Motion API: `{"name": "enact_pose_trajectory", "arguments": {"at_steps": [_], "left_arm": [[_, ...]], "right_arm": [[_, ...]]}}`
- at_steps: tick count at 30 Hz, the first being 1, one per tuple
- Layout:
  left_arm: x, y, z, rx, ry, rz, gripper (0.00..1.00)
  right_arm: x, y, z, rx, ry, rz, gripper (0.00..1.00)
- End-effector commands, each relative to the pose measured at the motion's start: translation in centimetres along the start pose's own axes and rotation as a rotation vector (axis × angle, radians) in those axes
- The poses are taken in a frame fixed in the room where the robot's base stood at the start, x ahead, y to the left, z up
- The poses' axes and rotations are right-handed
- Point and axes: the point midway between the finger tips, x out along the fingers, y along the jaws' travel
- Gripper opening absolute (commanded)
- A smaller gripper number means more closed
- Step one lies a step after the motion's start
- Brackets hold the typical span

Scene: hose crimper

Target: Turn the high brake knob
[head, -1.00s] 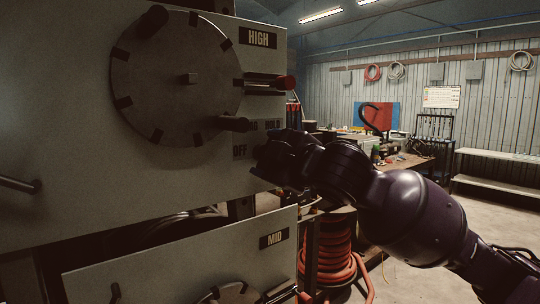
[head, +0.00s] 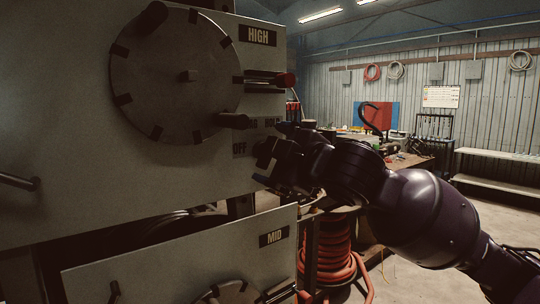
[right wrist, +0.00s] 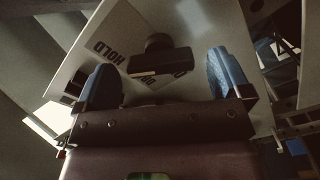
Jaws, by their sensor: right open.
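The high brake knob (head: 235,121) is a dark knob on the upper grey panel, just below right of the big disc, with HOLD and OFF lettering around it. In the right wrist view a dark knob (right wrist: 160,62) shows between and beyond the two blue fingertips, not visibly touched by either. My left gripper is not in view.
The MID panel (head: 180,262) lies below.

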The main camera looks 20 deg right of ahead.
Motion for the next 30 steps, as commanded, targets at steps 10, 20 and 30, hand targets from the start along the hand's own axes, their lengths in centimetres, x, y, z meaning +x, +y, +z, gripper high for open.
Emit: {"name": "enact_pose_trajectory", "arguments": {"at_steps": [10,20,30], "left_arm": [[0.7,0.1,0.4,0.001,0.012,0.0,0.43],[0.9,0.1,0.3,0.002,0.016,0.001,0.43],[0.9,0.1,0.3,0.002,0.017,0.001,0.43]], "right_arm": [[-6.3,-0.2,0.1,-0.004,-0.001,0.0,0.96],[-8.9,-0.1,0.0,-0.001,0.0,0.0,0.96],[-8.9,0.0,0.0,0.0,0.0,0.0,0.96]]}}
